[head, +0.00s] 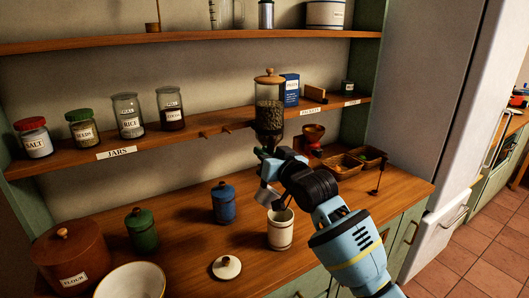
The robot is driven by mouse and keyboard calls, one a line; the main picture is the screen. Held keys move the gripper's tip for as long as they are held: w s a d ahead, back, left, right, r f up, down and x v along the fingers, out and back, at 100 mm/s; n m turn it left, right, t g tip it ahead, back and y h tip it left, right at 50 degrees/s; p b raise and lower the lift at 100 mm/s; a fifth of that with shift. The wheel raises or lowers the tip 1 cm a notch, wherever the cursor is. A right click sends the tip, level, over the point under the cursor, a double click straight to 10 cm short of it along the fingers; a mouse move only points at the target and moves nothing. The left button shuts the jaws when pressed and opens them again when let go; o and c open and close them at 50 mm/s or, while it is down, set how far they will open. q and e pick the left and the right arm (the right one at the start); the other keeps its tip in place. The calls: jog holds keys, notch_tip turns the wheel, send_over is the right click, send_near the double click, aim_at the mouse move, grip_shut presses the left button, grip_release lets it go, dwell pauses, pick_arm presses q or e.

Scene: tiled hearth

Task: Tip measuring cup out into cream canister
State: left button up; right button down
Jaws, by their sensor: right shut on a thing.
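The cream canister (280,235) stands upright and open on the wooden counter, with dark bands. Its cream lid (227,267) lies on the counter to its left. My right gripper (271,172) is above and slightly left of the canister's mouth, shut on the small grey metal measuring cup (267,196). The cup looks tilted and sits close over the left side of the canister's rim. The gripper partly hides the cup, and I cannot see its contents or whether it touches the rim. My left gripper is not in view.
A blue canister (226,203) and a green canister (142,229) stand left of the cream one. A white bowl (132,282) and flour tub (68,255) are at front left. A glass-bodied dispenser (269,110) rises behind my gripper.

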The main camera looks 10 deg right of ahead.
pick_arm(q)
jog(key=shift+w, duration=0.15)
pick_arm(e)
jog(key=d+f+m, duration=0.1)
jog(key=w+d+f+m, duration=0.1)
jog(key=d+f+m, duration=0.1)
jog(key=shift+w+d+f, duration=0.1)
jog(key=shift+w+d, duration=0.1)
jog(key=shift+d, duration=0.05)
dwell(0.4)
